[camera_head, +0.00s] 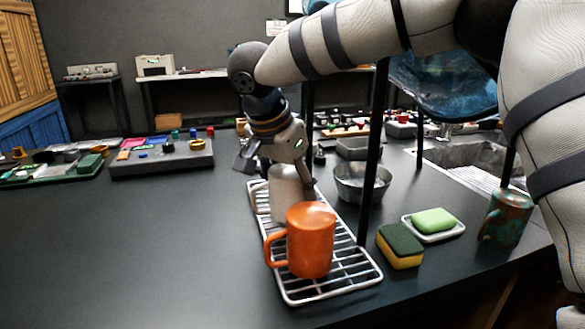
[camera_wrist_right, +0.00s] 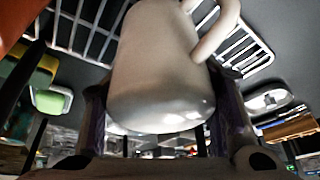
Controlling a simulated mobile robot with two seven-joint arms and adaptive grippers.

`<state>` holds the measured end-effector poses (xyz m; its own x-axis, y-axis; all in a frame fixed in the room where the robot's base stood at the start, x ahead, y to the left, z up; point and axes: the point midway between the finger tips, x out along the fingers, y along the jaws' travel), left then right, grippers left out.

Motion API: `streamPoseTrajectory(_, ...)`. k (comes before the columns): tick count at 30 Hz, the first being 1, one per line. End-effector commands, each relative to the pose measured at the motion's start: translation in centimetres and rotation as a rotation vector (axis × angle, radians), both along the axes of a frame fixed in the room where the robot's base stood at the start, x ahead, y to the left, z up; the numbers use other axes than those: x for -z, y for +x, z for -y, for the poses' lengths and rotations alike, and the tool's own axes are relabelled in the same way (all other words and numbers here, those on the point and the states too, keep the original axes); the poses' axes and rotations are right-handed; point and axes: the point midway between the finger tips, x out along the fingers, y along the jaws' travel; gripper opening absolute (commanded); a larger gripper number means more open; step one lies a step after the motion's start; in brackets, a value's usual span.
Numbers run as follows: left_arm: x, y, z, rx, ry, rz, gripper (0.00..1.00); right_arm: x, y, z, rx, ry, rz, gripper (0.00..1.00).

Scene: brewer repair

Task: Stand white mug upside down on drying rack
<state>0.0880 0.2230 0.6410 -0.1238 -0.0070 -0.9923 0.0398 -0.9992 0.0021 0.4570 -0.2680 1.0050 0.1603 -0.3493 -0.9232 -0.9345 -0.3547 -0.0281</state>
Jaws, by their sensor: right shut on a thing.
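The white mug (camera_head: 283,190) is over the far part of the wire drying rack (camera_head: 305,294), behind an orange mug (camera_head: 311,240). My right gripper (camera_head: 281,165) comes down from above and is shut on the white mug. In the right wrist view the mug (camera_wrist_right: 155,65) sits between the two fingers (camera_wrist_right: 163,112). Its rounded closed end faces the camera and its handle sticks out at the upper right, so it appears upside down. Its rim is hidden, and I cannot tell if it touches the rack. My left gripper is not in view.
The orange mug stands upside down on the rack's near part. A metal bowl (camera_head: 362,184) and dark posts stand right of the rack, with a sponge (camera_head: 400,246), green soap (camera_head: 433,220) and a teal-brown mug (camera_head: 506,218). The counter (camera_head: 150,240) left of the rack is clear.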

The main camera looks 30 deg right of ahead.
Motion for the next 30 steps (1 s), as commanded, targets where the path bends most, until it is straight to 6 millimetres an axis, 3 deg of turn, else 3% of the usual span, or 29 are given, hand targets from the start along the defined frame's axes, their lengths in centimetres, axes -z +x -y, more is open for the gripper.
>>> streamPoseTrajectory(12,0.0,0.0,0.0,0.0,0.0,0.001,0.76,0.7,0.0,0.0,0.0,0.001,0.002,0.24)
streamPoseTrajectory(13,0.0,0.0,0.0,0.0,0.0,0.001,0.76,0.7,0.0,0.0,0.0,0.001,0.002,0.54)
streamPoseTrajectory(16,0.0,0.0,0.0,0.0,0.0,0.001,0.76,0.7,0.0,0.0,0.0,0.001,0.002,0.75)
streamPoseTrajectory(26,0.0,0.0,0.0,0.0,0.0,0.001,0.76,0.5,0.0,-0.1,-0.001,0.001,0.002,0.75)
streamPoseTrajectory(30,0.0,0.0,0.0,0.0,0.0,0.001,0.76,-1.8,-0.4,-1.0,-0.002,0.002,0.004,0.75)
